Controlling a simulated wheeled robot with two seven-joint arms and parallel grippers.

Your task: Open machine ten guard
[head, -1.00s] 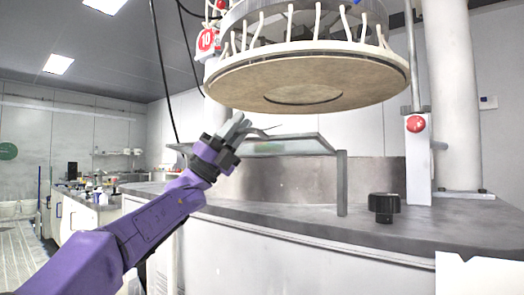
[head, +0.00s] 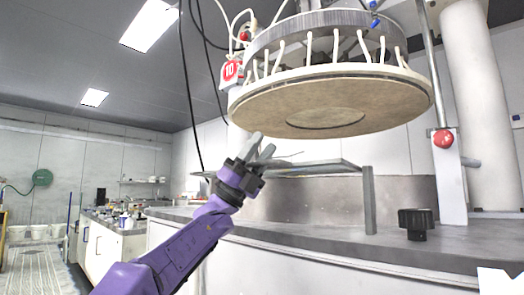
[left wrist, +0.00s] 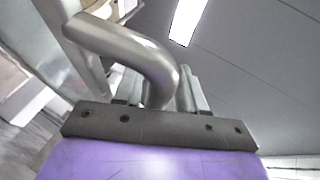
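Machine ten carries a red tag marked 10 (head: 231,70) on its raised round head (head: 335,100). Below that head is the guard, a flat grey-framed panel (head: 310,168) that I see almost edge-on, with an upright post (head: 369,200) at its right end. My left gripper (head: 262,149) is at the guard's left part, fingers pointing up. In the left wrist view a bent metal tube (left wrist: 120,50) runs down between the fingers, close to the palm. I cannot tell whether the fingers press on it. My right gripper is not in view.
A black knob (head: 415,222) stands on the grey worktop (head: 300,232), right of the guard post. A red button (head: 443,138) is on a white post behind it. Black cables hang left of the machine. A bench with items (head: 115,220) and open floor lie to the left.

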